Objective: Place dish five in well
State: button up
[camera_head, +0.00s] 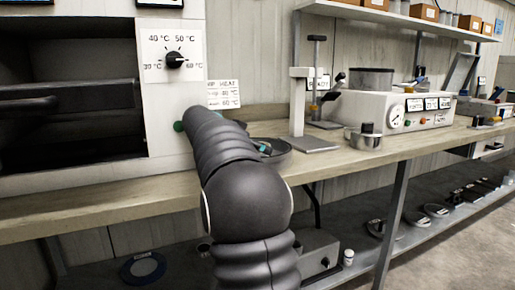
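My dark ribbed arm reaches up from the bottom centre towards the bench, and its links cover the space ahead. My gripper is not clearly visible. A dark round pan (279,155) lies on the bench just right of my arm, partly hidden by it, with a small teal patch at its edge that I cannot identify. Several dark round dishes (411,219) rest in a row on the lower shelf at the right. A blue-rimmed disc (143,268) lies low at the left. I can read no number on any dish, and I cannot tell which opening is the well.
A white oven (180,100) with a dark open cavity and temperature dial stands at the left. A stand (299,100), a metal cup (363,138) and a white machine with a gauge (400,110) occupy the wooden bench (100,205). A bench leg (392,215) stands at right.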

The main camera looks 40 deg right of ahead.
jog(key=shift+o, duration=0.7)
jog(key=shift+r, duration=0.15)
jog(key=shift+a+r, duration=0.15)
jog(key=shift+r, duration=0.05)
jog(key=shift+v, duration=3.55)
jog(key=shift+s+a, duration=0.1)
jog(key=shift+a, duration=0.05)
